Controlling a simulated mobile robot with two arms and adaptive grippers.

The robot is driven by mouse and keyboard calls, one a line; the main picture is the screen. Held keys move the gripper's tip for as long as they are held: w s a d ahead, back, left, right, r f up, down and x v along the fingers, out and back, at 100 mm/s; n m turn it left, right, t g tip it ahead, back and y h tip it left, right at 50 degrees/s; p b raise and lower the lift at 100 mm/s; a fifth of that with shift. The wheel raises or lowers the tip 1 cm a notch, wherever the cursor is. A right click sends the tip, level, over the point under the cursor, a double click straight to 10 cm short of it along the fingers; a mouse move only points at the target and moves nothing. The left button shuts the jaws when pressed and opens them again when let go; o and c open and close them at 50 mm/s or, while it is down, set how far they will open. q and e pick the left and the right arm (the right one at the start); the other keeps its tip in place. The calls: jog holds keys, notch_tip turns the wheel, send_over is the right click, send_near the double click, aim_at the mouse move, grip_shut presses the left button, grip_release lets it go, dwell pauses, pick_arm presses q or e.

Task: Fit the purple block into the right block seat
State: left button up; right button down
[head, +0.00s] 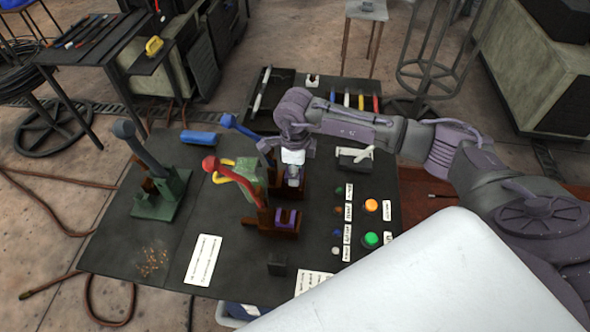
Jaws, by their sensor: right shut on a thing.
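A small purple U-shaped piece (287,218), which looks like the purple block, sits on the brown base (266,228) of the red-knobbed lever (235,178). My right gripper (293,181) points down just behind it, at the brown base (276,192) of the blue lever (243,133). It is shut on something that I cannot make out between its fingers. A gap shows between the fingers and the purple piece. I cannot tell which spot is the right block seat. My left gripper is not in view.
A green lever stand (165,198) is at left and a blue cylinder (198,138) lies behind it. Buttons, including a large green one (370,240), line the right side. A small black block (277,264) stands in front.

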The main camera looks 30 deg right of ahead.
jog(key=shift+r, duration=0.1)
jog(key=c, duration=0.7)
grip_release()
jog(key=shift+o, duration=0.2)
notch_tip(320, 180, up, 12)
